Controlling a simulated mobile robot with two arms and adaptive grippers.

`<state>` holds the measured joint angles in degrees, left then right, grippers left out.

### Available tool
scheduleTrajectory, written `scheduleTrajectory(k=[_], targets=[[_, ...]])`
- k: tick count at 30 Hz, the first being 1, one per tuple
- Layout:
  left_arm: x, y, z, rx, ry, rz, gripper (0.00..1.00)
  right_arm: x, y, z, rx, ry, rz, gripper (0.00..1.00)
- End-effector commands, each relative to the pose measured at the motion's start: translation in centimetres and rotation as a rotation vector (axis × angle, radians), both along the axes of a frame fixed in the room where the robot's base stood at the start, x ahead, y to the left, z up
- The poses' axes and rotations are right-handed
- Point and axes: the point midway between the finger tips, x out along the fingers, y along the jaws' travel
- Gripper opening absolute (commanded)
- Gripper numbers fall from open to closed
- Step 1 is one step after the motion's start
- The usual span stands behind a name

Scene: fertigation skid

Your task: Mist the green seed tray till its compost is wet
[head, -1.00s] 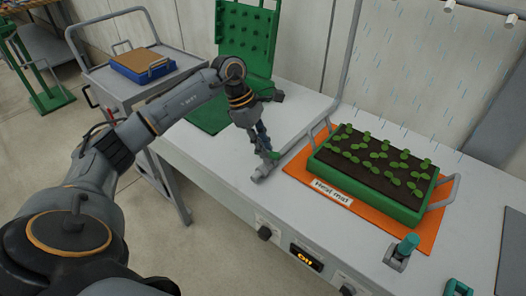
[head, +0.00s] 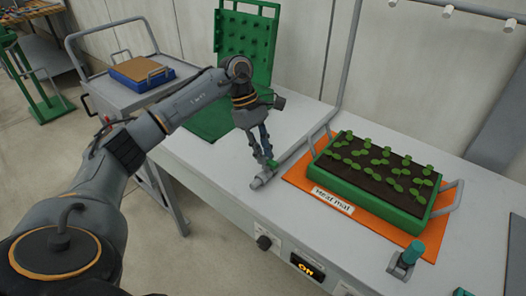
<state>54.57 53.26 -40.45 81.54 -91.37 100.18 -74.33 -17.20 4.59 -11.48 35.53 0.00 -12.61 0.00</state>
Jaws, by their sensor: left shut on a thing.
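The green seed tray (head: 385,206) sits on an orange heat mat (head: 300,176) on the bench. Its compost (head: 375,176) looks dark brown and bears rows of green seedlings. No mist streaks show above it. A grey pipe (head: 297,155) lies on the bench left of the tray, with a small green valve handle (head: 272,163) near its front end. My left gripper (head: 268,160) points down and is shut on this handle, which its fingers partly hide. The nozzles (head: 447,13) hang from a rail above the tray. My right gripper is not in view.
A green pegboard stand (head: 246,45) is behind my left wrist. A trolley (head: 95,75) at left carries a blue tray (head: 140,72). A teal-topped clamp (head: 408,258) stands by the mat's front right. The front panel's display (head: 306,268) reads ON.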

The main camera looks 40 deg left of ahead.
Motion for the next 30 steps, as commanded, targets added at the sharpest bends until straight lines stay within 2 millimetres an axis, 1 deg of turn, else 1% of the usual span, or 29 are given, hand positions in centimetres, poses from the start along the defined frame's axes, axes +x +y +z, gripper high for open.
scheduleTrajectory(k=[3,4,7,16,20,23,30], targets=[[0.1,0.0,0.1,-0.001,-0.005,-0.001,0.00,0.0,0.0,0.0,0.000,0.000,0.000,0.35],[0.1,0.0,0.1,-0.001,-0.005,-0.001,0.19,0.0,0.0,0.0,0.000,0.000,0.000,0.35],[0.1,0.0,0.1,-0.001,-0.004,-0.002,0.39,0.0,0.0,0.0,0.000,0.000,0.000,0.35],[0.0,0.0,0.1,0.000,-0.002,0.000,0.40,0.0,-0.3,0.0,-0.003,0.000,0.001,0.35],[0.1,0.3,0.9,0.000,-0.004,0.002,0.40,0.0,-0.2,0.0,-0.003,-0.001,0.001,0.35],[0.2,1.0,2.4,-0.001,-0.006,0.002,0.40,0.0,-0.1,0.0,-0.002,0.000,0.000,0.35],[0.4,2.9,7.3,-0.002,-0.006,0.003,0.40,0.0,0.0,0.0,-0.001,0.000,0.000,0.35]])
